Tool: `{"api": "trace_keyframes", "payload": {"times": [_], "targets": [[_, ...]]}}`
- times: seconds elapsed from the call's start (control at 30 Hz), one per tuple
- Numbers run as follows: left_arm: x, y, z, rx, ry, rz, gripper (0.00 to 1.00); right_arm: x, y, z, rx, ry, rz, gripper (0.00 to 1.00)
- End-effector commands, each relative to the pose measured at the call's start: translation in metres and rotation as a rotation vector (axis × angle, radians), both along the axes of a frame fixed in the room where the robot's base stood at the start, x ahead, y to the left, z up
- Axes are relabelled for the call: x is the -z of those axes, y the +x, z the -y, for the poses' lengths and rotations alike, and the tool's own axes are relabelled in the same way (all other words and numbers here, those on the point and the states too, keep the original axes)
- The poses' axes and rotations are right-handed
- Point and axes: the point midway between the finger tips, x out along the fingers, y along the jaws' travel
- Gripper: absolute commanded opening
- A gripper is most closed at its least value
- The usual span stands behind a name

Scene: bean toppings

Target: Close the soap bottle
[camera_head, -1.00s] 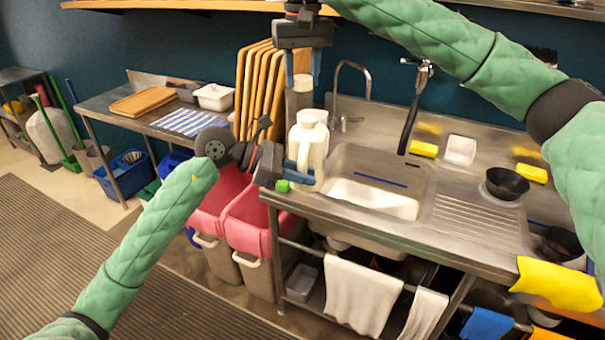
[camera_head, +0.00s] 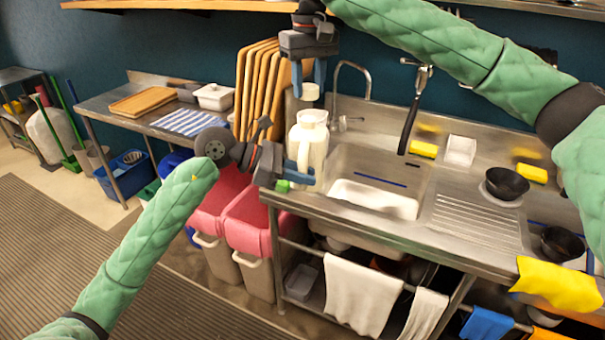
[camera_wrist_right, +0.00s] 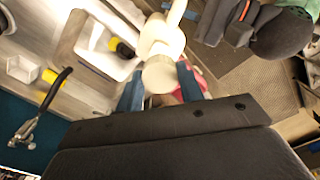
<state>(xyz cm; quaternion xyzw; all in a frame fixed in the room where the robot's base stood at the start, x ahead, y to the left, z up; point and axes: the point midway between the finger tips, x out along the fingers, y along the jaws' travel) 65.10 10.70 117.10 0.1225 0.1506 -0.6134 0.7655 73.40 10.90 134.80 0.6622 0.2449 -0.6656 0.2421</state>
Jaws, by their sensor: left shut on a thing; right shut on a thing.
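The white soap bottle (camera_head: 309,146), with a handle on its side, stands upright at the left end of the steel sink counter. My left gripper (camera_head: 298,172) is shut on the lower part of the bottle. My right gripper (camera_head: 309,82) is above the bottle, pointing down, shut on a small off-white cap (camera_head: 309,92). The cap appears just above the bottle's top, with a small gap. In the right wrist view the cap (camera_wrist_right: 160,74) sits between the blue fingers and overlaps the bottle (camera_wrist_right: 162,36) beyond it, hiding the opening.
A grey cylinder (camera_head: 293,101) stands just behind the bottle. Wooden boards (camera_head: 262,85) lean behind at the left. The sink basin (camera_head: 374,200), tap (camera_head: 350,70) and black sprayer (camera_head: 410,122) are to the right. Red-lidded bins (camera_head: 247,222) stand below at the left.

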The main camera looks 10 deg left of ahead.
Motion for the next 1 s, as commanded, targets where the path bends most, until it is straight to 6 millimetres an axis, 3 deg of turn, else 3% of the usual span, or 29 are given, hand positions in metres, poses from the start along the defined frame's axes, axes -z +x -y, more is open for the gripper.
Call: {"api": "trace_keyframes", "payload": {"times": [0.5,1.0], "targets": [[-0.001,0.000,0.000,0.000,0.000,0.002,0.00,0.036,0.000,0.000,-0.001,0.001,0.001,0.16],[-0.001,0.000,0.000,0.000,0.000,0.002,0.00,0.037,-0.002,0.000,-0.001,0.001,-0.001,0.16]]}}
